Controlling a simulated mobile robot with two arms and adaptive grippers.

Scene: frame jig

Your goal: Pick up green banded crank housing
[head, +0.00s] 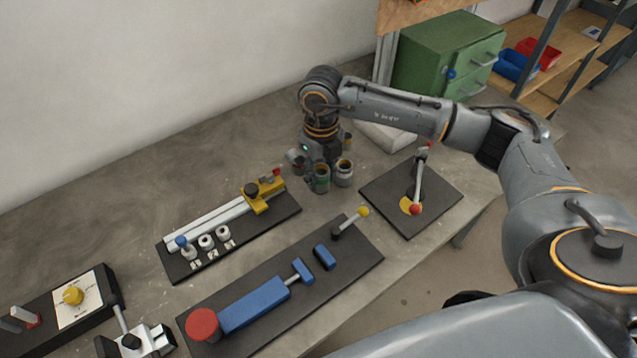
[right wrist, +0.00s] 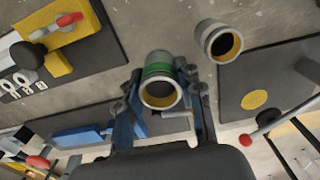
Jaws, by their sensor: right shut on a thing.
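The green banded crank housing (head: 320,179) is a short grey cylinder with a green band, below my right gripper (head: 319,166) in the head view. In the right wrist view the green banded crank housing (right wrist: 159,72) sits between the two fingers of my right gripper (right wrist: 161,88), with its open end facing the camera. The fingers are shut on it from both sides. Whether it touches the bench or hangs just above it, I cannot tell.
A second grey housing (head: 344,174) with a yellow inside stands close beside it, also in the right wrist view (right wrist: 218,40). A black plate with a red-knobbed lever (head: 415,209) lies to the right. A yellow clamp fixture (head: 262,195) lies left, a blue slide fixture (head: 255,304) in front.

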